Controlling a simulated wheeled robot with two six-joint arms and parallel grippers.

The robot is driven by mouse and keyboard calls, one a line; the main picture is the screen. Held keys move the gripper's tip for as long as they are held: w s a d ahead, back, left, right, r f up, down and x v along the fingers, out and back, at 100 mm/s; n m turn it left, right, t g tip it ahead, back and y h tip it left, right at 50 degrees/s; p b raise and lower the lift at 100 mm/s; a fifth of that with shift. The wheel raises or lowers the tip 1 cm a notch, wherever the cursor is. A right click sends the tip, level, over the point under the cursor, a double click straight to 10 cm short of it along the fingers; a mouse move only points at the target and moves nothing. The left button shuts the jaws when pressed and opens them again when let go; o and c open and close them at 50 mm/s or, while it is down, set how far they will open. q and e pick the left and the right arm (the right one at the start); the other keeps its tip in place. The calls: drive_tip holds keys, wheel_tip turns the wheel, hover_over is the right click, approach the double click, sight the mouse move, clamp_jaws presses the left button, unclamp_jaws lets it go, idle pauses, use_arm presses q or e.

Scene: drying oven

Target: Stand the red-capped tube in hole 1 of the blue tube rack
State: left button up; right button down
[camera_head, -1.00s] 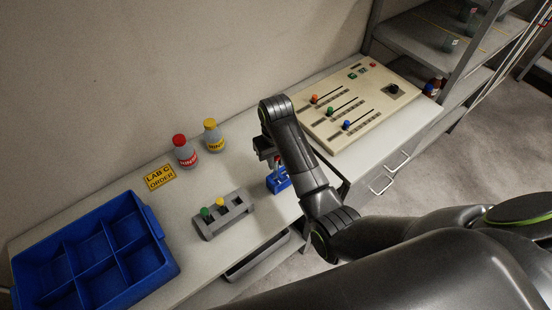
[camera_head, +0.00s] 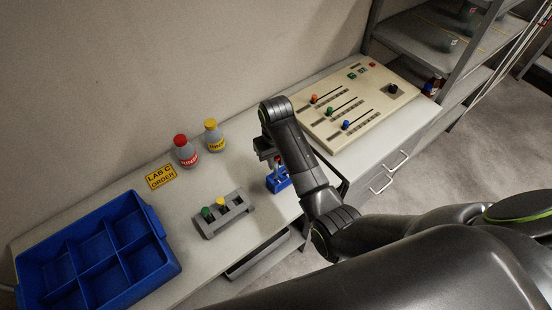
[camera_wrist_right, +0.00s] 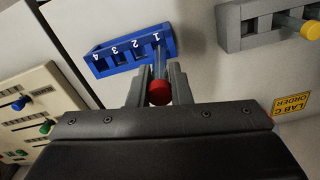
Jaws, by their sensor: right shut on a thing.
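The red-capped tube (camera_wrist_right: 159,92) is between the two fingers of my right gripper (camera_wrist_right: 158,88), which is shut on it just below the cap. In the right wrist view the tube's clear body runs from the cap to the end of the blue tube rack (camera_wrist_right: 104,63) marked 1. The tube's lower end is at hole 1; I cannot tell how deep it sits. In the head view my right gripper (camera_head: 271,160) is above the blue rack (camera_head: 279,183), partly hidden by my arm. My left gripper is not in view.
A grey rack (camera_head: 235,221) with a green-capped and a yellow-capped tube stands left of the blue rack. A blue divided bin (camera_head: 152,222), red-capped (camera_head: 185,152) and yellow-capped (camera_head: 214,137) bottles and a slider panel (camera_head: 350,112) also occupy the bench. Bare bench surrounds the grey rack.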

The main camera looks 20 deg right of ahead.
sight(276, 171)
drive_tip(key=shift+p, duration=0.35)
drive_tip(key=shift+f+b, duration=1.05)
drive_tip(key=shift+f, duration=2.05)
drive_tip(key=c, duration=1.3)
unclamp_jaws()
drive_tip(key=shift+o, duration=0.2)
drive_tip(key=shift+r, duration=0.15)
